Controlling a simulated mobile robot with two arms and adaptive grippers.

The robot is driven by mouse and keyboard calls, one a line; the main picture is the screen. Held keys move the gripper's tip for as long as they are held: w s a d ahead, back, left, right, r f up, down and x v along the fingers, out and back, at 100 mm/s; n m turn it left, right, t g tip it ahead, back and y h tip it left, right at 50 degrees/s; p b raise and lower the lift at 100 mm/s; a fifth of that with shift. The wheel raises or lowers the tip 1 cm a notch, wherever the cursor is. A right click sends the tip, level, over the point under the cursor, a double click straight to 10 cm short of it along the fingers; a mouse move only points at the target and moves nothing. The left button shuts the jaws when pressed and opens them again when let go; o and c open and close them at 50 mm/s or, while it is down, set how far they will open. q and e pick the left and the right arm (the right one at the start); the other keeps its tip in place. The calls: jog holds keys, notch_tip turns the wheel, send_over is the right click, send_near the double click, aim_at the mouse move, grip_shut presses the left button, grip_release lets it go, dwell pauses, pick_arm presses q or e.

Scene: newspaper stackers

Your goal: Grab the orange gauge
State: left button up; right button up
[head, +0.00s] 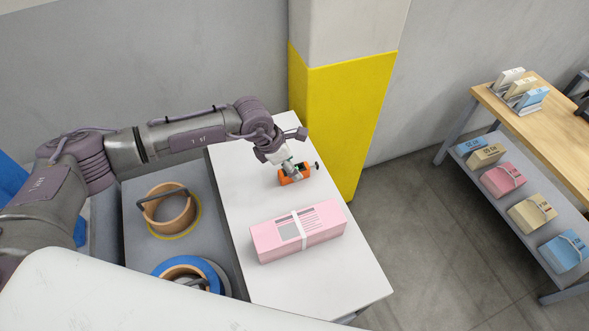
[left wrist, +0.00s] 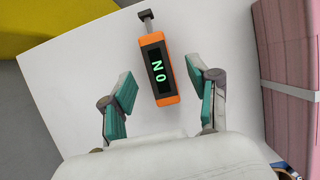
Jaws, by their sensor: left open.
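The orange gauge (head: 296,175) lies on the white table (head: 244,196), towards its far end. It is a small orange block with a dark display showing green characters and a dark knob on a short stem. In the left wrist view the gauge (left wrist: 158,70) sits between and just ahead of my left gripper's fingertips, with a gap on both sides. My left gripper (head: 288,168) is right over the gauge and open; its teal finger pads also show in the left wrist view (left wrist: 162,90). My right gripper is not in view.
A pink strapped bundle (head: 273,241) lies nearer on the same table. A yellow and grey pillar (head: 340,110) rises just behind the table. A wooden shelf unit (head: 555,110) with bundles stands at right.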

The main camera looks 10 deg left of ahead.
pick_arm(q)
jog(key=shift+x, duration=1.55)
jog(key=shift+w, duration=0.1)
jog(key=shift+c, duration=0.3)
jog(key=shift+r, duration=0.1)
grip_shut()
